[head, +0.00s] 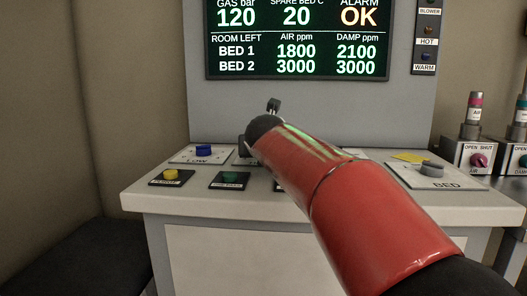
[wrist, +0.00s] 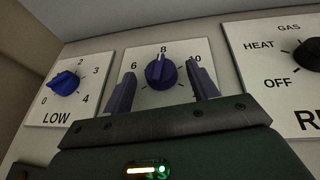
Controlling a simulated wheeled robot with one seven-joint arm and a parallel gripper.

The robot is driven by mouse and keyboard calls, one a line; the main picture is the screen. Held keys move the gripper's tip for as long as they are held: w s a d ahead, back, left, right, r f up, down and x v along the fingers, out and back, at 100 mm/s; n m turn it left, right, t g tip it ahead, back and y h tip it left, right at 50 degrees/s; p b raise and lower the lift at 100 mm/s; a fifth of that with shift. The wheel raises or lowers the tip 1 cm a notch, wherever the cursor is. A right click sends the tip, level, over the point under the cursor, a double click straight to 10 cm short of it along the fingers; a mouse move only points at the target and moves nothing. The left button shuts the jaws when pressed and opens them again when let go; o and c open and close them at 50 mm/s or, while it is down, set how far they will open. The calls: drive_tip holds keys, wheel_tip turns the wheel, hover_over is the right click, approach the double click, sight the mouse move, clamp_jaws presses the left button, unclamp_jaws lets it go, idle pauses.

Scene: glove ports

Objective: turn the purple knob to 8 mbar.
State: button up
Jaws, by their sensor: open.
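The purple knob (wrist: 160,72) sits on a white plate (wrist: 150,45) marked 6, 8 and 10 in the wrist view. Its white pointer mark is at the top, close to the 8. My gripper (wrist: 161,71) is open, with one finger on each side of the knob and a visible gap on both sides. The lower part of the plate is hidden by my gripper. In the head view my arm covers the knob.
A blue knob (wrist: 65,83) on the LOW plate is at the left. A black knob (wrist: 308,54) on a plate with GAS, HEAT and OFF is at the right. Yellow (head: 171,174) and green (head: 230,177) buttons lie at the console's front, below a display (head: 297,40).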

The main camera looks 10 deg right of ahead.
drive_tip(key=v, duration=0.7)
drive_tip(key=shift+s+a+r, duration=0.15)
drive_tip(key=shift+s+r, duration=0.05)
drive_tip(key=shift+s, duration=0.15)
